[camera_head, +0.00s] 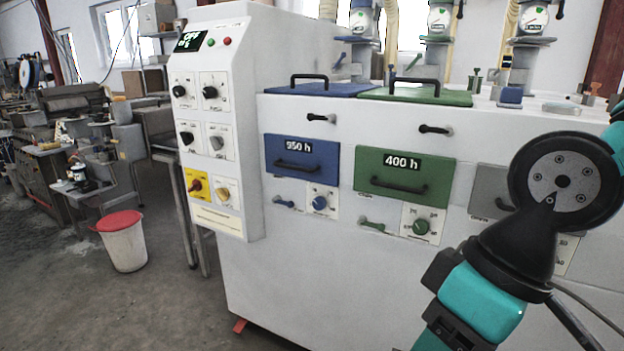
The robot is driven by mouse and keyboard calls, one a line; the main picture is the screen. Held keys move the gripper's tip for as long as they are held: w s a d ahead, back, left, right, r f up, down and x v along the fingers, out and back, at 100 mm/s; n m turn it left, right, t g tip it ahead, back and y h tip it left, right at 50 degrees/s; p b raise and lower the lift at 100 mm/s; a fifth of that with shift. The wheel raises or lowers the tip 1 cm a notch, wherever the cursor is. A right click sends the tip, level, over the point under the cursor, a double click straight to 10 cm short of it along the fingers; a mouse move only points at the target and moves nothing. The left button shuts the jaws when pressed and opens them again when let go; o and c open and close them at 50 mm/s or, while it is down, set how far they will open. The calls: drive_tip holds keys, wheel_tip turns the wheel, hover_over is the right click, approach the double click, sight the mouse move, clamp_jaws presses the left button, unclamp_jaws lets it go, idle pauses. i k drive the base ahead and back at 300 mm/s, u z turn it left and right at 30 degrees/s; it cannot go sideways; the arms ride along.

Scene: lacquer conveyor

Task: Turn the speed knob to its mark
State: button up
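A white control panel (216,50) stands left of centre with several knobs on it. Two black knobs (209,92) are in the top row. A black knob (187,138) and a grey knob (216,142) are in the middle row. A red knob on a yellow plate (195,185) and a yellowish knob on a white plate (222,194) are at the bottom. The labels are too small to read, so I cannot tell which is the speed knob or where its mark is. My gripper is not in view; only teal and black links of my arm show at right.
The panel joins a long white machine (340,275). Its front has a blue drawer (302,147) and a green drawer (403,165), with a blue dial (319,202) and a green dial (420,226) below. A red-lidded bin (124,245) stands left. Floor before the panel is clear.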

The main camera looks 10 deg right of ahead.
sight(209, 92)
drive_tip(key=u, duration=1.6)
drive_tip(key=i, duration=2.75)
drive_tip(key=z, duration=3.25)
